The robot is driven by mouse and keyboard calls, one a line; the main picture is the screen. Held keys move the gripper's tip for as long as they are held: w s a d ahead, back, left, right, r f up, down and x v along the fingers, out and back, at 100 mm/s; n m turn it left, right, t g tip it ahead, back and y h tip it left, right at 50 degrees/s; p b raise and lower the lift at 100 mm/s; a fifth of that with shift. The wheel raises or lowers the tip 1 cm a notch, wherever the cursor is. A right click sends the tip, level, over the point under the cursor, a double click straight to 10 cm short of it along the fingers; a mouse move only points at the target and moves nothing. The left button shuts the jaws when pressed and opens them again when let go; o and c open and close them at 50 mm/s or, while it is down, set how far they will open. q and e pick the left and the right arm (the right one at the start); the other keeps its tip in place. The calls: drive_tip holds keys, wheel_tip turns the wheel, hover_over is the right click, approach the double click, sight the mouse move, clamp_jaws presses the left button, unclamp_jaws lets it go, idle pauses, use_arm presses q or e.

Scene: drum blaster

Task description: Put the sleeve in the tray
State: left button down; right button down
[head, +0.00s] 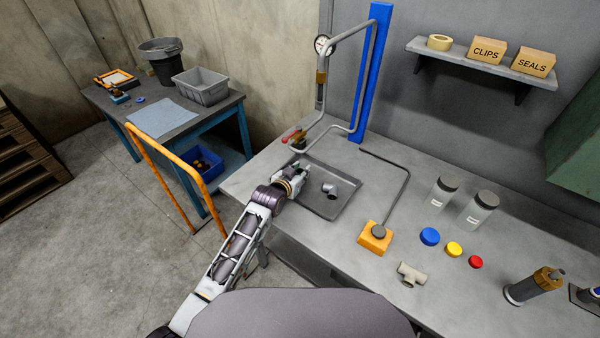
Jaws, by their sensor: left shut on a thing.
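The tray (344,209) is a shallow dark grey pan on the bench, below the bent pipe. A small grey pipe fitting (328,187) lies in it. My left gripper (301,171) is over the tray's left part, close to its back left corner. Its jaws are shut on a small piece, which I take to be the sleeve; the fingers mostly hide it. I cannot tell whether this piece touches the tray. My right gripper is out of view.
A bent pipe with a red-handled valve (298,137) rises behind the tray. An orange block (375,238) with a thin rod stands to its right. Clear jars (479,208), coloured caps (429,236) and a pipe tee (411,274) are further right.

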sight(299, 172)
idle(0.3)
use_arm(q)
drive_tip(key=c, duration=1.2)
unclamp_jaws()
drive_tip(key=shift+o, duration=0.2)
drive_tip(key=shift+r, duration=0.1)
drive_tip(key=shift+v, duration=1.85)
drive_tip(key=shift+p+v, duration=0.35)
drive_tip(key=shift+v, duration=3.8)
drive_tip(key=shift+s+a, duration=0.1)
